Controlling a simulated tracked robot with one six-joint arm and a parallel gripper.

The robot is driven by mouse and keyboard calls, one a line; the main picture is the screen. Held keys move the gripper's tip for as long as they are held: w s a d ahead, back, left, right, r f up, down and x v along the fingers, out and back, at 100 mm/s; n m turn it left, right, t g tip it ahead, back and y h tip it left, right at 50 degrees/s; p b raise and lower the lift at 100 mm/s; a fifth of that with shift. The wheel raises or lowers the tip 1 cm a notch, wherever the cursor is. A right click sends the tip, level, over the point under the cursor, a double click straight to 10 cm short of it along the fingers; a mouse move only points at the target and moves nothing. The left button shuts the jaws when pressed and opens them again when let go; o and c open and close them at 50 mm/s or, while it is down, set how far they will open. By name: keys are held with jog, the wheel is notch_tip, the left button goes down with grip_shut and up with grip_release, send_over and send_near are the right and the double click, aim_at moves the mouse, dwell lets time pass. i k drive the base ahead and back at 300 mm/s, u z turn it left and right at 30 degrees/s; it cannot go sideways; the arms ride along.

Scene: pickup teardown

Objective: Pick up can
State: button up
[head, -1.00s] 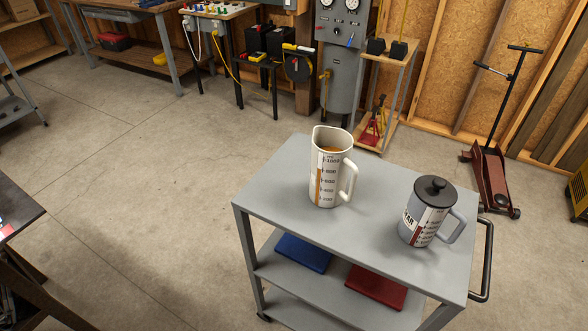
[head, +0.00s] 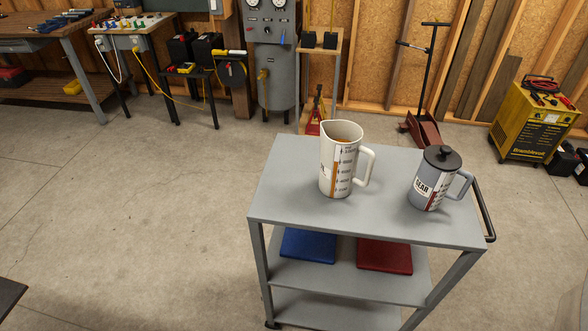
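Two jug-like vessels stand upright on the top of a grey cart (head: 290,180). One is a white measuring jug (head: 339,165) with a spout, a handle on its right, a printed scale and brownish contents showing. To its right is a grey can (head: 433,180) with a black lid, a handle on its right and a label reading "GEAR". The two stand apart. I cannot tell from the pictures which one the task calls the can. My gripper is not in view.
The cart's middle shelf holds a blue flat item (head: 308,245) and a red one (head: 385,256). A black push handle (head: 484,212) sticks out at the cart's right end. Open concrete floor (head: 130,210) lies left. A floor jack (head: 422,130) and yellow charger (head: 535,122) stand behind.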

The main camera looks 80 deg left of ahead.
aim_at(430, 186)
jog(key=k, duration=1.4)
jog(key=u, duration=1.8)
jog(key=i, duration=1)
